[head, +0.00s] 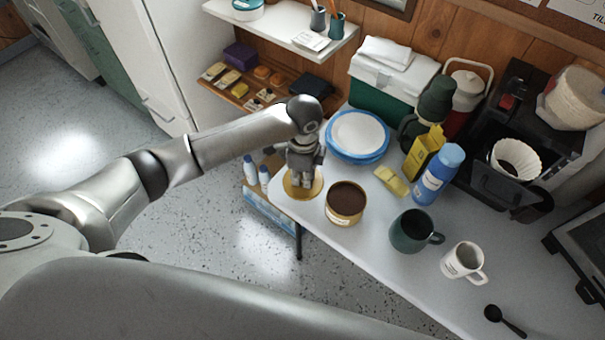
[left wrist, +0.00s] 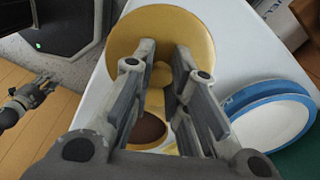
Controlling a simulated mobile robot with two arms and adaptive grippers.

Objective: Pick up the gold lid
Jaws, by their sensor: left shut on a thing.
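The gold lid (head: 292,190) is a round, flat disc at the left corner of the white table. It fills the top middle of the left wrist view (left wrist: 150,22). My left gripper (head: 303,180) points down over its middle and is shut on it; the fingers (left wrist: 165,50) close around its raised centre. Whether the lid touches the tabletop is unclear. An open gold tin (head: 345,218) with dark brown contents stands just right of the lid. My right gripper is small at the left of the left wrist view (left wrist: 42,88); its jaw state is unclear.
Blue-rimmed plates (head: 357,137) are stacked behind the lid. A coffee machine (head: 500,120) is at the back right. The table's front edge is close to the lid.

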